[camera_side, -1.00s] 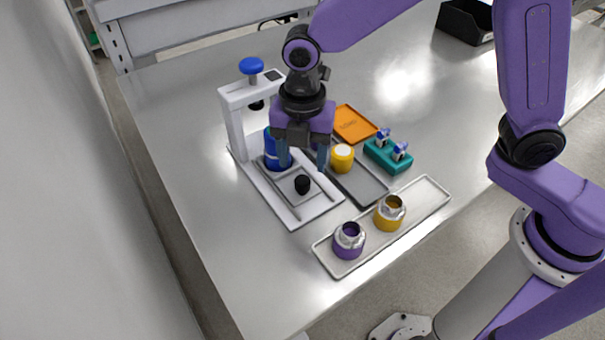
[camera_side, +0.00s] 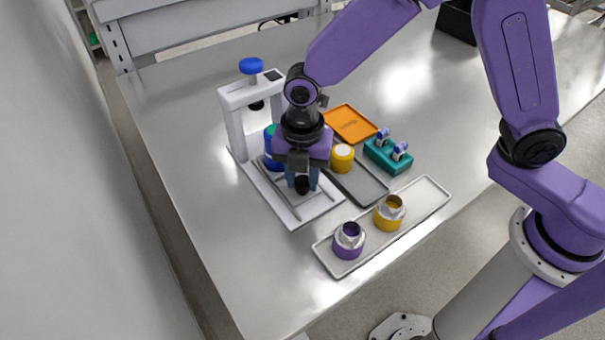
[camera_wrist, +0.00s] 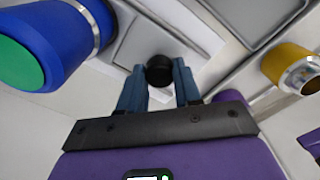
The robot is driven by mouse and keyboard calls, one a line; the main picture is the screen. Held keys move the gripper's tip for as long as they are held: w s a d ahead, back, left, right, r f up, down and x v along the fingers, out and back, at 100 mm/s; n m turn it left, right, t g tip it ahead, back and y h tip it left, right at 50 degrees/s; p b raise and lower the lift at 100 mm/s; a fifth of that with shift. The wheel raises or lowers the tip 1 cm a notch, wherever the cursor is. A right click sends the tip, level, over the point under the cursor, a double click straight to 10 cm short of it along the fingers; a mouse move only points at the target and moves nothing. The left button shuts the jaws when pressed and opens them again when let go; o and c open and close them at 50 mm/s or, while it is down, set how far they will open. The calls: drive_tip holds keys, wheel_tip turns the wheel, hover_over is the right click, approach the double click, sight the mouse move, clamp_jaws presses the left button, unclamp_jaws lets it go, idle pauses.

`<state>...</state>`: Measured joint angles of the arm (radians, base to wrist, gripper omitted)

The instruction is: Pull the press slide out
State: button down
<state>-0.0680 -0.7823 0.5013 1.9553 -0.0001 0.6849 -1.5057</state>
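The press (camera_side: 232,122) is a white frame with a blue knob on top, standing on a white base plate. Its grey slide (camera_side: 297,209) lies on the base and carries a round black knob (camera_side: 302,185), which also shows in the wrist view (camera_wrist: 160,71). A blue cylinder with a green top (camera_side: 268,145) stands at the press, partly hidden by my gripper; it is large at the left of the wrist view (camera_wrist: 62,45). My gripper (camera_wrist: 158,72) is open and low, its blue fingers on either side of the black knob, with small gaps visible.
A yellow-bodied part (camera_side: 342,160) stands on a grey tray (camera_side: 362,188) right of the press. Behind are an orange tray (camera_side: 350,124) and a teal holder (camera_side: 388,156). A pale tray (camera_side: 428,196) in front holds purple (camera_side: 348,242) and yellow (camera_side: 389,214) metal-necked parts. The table's left side is clear.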

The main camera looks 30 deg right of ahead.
drive_tip(key=shift+s, duration=1.9)
drive_tip(key=c, duration=0.8)
unclamp_jaws()
drive_tip(key=shift+s, duration=0.1)
drive_tip(key=shift+r, duration=0.2)
wheel_tip(320, 180, up, 17)
drive_tip(key=shift+r, duration=0.1)
